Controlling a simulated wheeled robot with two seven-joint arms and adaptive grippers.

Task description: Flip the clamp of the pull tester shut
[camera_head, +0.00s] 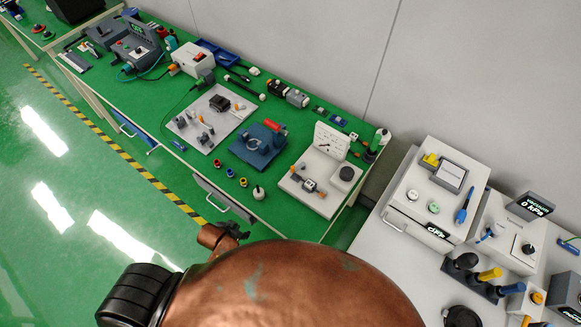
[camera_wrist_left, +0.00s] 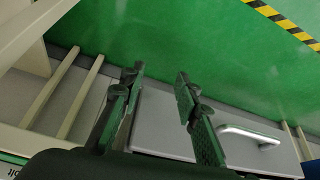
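I cannot tell for sure which device is the pull tester. A blue base plate (camera_head: 250,152) with a red-handled part (camera_head: 273,126) stands in the middle of the green table. A grey device with a lit green display (camera_head: 138,27) stands at its far left end. Whether any clamp is open or shut is too small to see. My left gripper (camera_head: 234,231) is low in front of the table's front edge, apart from all these devices. In the left wrist view its fingers (camera_wrist_left: 160,76) are apart with nothing between them. My right gripper is not in view.
A drawer front with a handle (camera_wrist_left: 250,134) lies close by the left fingers. Grey plates with small parts (camera_head: 190,128) and a white fixture (camera_head: 331,141) flank the blue plate. A white bench (camera_head: 375,235) with instruments stands at right. The green floor is clear.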

